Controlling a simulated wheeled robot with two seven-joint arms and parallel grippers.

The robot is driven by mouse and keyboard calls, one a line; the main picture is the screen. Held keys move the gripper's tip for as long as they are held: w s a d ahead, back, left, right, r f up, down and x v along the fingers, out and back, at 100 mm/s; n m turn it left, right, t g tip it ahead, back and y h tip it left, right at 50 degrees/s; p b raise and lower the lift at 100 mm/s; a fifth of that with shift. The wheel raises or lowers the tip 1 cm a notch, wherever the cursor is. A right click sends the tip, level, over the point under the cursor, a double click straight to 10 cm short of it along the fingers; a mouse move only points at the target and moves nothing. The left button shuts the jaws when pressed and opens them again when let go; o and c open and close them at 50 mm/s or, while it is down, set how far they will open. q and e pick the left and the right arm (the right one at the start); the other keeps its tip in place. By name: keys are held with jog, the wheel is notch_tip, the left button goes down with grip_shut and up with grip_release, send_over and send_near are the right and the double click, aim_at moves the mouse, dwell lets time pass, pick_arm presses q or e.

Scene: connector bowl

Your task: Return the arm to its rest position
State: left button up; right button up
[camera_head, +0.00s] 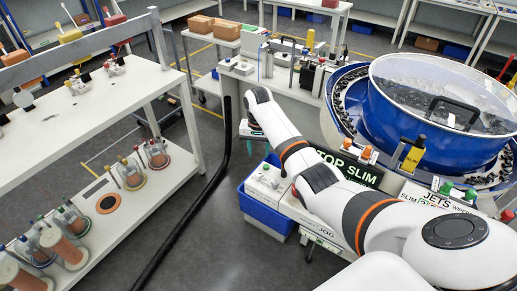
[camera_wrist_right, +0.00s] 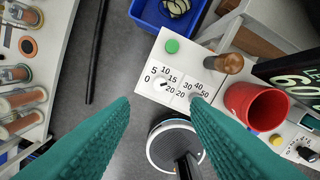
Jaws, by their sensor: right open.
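My right arm reaches in from the lower right of the head view, over the control panel, and its far end is at the upper left of the arm. The right gripper (camera_head: 252,129) is small there and partly hidden by the wrist. In the right wrist view the two green fingers of the right gripper (camera_wrist_right: 161,104) are spread wide with nothing held between them. Below them shows a white control box (camera_wrist_right: 150,90) with a green button and a numbered dial. My left gripper is not in view.
A blue bin (camera_head: 265,212) stands beside the control box. A big blue bowl (camera_head: 425,110) is at the right. A white shelf (camera_head: 70,125) with several spools is at the left. A red cup (camera_wrist_right: 257,105) stands right of the fingers. Grey floor (camera_head: 200,195) lies between shelf and panel.

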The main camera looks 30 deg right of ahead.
jog(key=shift+r, duration=0.3)
